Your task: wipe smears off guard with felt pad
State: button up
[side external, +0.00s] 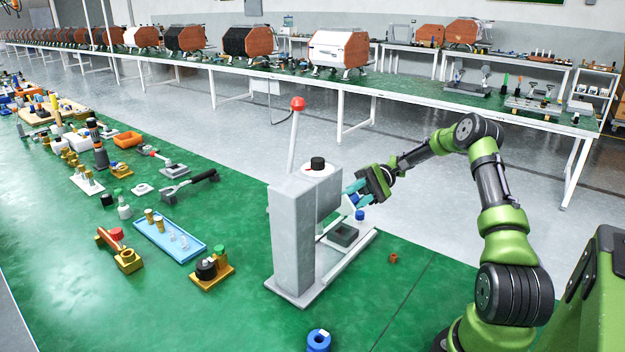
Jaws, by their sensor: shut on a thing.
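A grey press-like machine (293,235) with a red-knobbed lever (298,104) and a black dial on top stands on the green bench. My gripper (352,192), with teal fingers, reaches in from the right and is at the machine's right side. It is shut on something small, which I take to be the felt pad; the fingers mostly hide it. I cannot clearly make out the guard, which appears to be at the machine's right side by my fingertips. Smears are too small to see. A small blue-capped piece (360,215) shows just below the fingers.
A dark square block (343,236) sits on the machine's base below my gripper. A small brown ring (393,258) and a blue ring (319,340) lie nearby. A blue tray (190,250) and several tools crowd the left. The bench right of the machine is mostly clear.

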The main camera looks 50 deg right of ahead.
jog(key=shift+a, duration=0.1)
dwell(0.3)
jog(key=shift+w, duration=2.75)
jog(key=shift+s, duration=1.55)
jog(key=shift+s, duration=0.1)
jog(key=shift+s, duration=1.15)
jog(key=w, duration=0.5)
jog(key=shift+w, duration=0.35)
